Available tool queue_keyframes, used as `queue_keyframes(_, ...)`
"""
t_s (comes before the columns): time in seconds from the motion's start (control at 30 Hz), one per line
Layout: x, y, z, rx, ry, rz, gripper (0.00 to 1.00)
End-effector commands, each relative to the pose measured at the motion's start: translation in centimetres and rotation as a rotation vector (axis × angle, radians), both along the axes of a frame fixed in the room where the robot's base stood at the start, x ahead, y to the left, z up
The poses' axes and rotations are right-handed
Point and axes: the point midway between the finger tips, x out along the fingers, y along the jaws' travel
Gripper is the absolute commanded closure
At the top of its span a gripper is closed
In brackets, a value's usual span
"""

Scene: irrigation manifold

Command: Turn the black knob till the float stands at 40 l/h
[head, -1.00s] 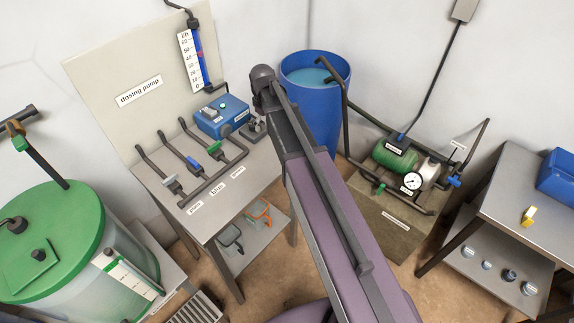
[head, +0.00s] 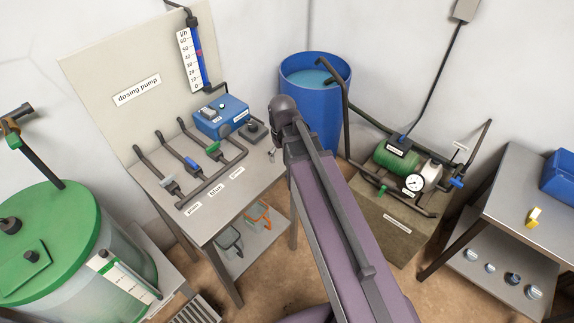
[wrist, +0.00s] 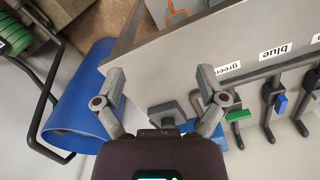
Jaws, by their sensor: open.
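The flow gauge (head: 190,62), a white l/h scale beside a blue tube, hangs on the back panel. A small red mark shows on its tube around the 40 to 50 labels; I cannot tell surely whether it is the float. A dark round knob (head: 225,130) sits on the front of the blue dosing pump (head: 221,114). A grey square fitting (head: 254,131) stands right of it, and likely shows in the wrist view (wrist: 166,114). My gripper (wrist: 160,78) is open and empty, over the bench's right end; in the head view my arm partly hides it.
Valves with grey, blue (head: 192,163) and green (head: 213,148) handles stand on the bench (head: 240,175), left of my gripper. A blue water barrel (head: 312,115) stands behind my arm. A green pump (head: 398,155) with a gauge is at right.

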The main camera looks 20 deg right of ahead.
Motion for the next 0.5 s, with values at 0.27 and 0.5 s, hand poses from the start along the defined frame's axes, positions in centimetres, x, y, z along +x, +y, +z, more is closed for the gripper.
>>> queue_keyframes(0.27,-2.8,-0.4,-0.5,0.001,0.001,-0.074,0.09)
queue_keyframes(0.5,-3.3,-0.5,-0.6,0.001,0.001,-0.094,0.09)
